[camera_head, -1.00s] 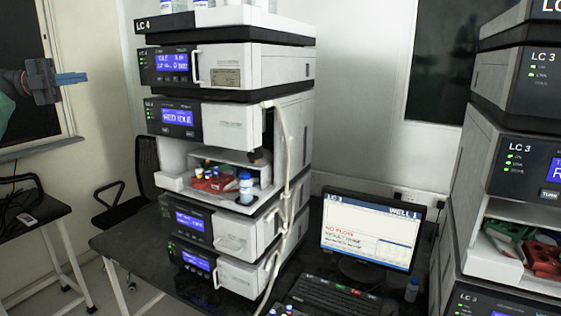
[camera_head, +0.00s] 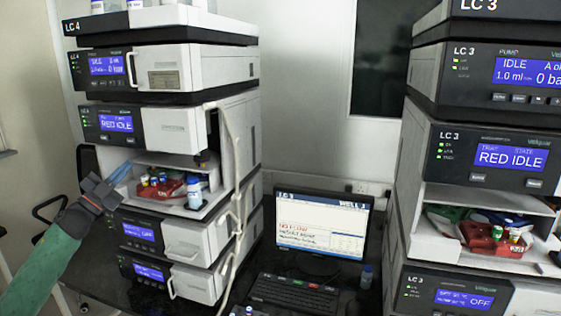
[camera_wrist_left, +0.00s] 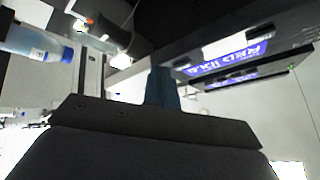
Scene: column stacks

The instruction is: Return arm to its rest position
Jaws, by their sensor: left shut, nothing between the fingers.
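My left gripper (camera_head: 122,173) reaches in from the lower left in the head view, on a green arm. Its blue fingers are shut and empty. They point up and right, in front of the open sampler bay of the LC 4 stack (camera_head: 262,130), left of the red vial tray (camera_head: 160,188). In the left wrist view the shut blue fingers (camera_wrist_left: 162,87) point toward the stack, with a blue-capped bottle (camera_wrist_left: 38,40) at the upper left. I cannot tell from the pictures whether the fingers touch the bay. My right gripper is not in view.
The LC 3 stack (camera_head: 397,215) stands at the right, with a red tray (camera_head: 480,237) in its open bay. A monitor (camera_head: 322,228) and keyboard (camera_head: 292,293) stand between the stacks. White tubing (camera_head: 237,165) hangs down the LC 4 stack's front corner. A blue-capped bottle (camera_head: 194,194) stands in the LC 4 bay.

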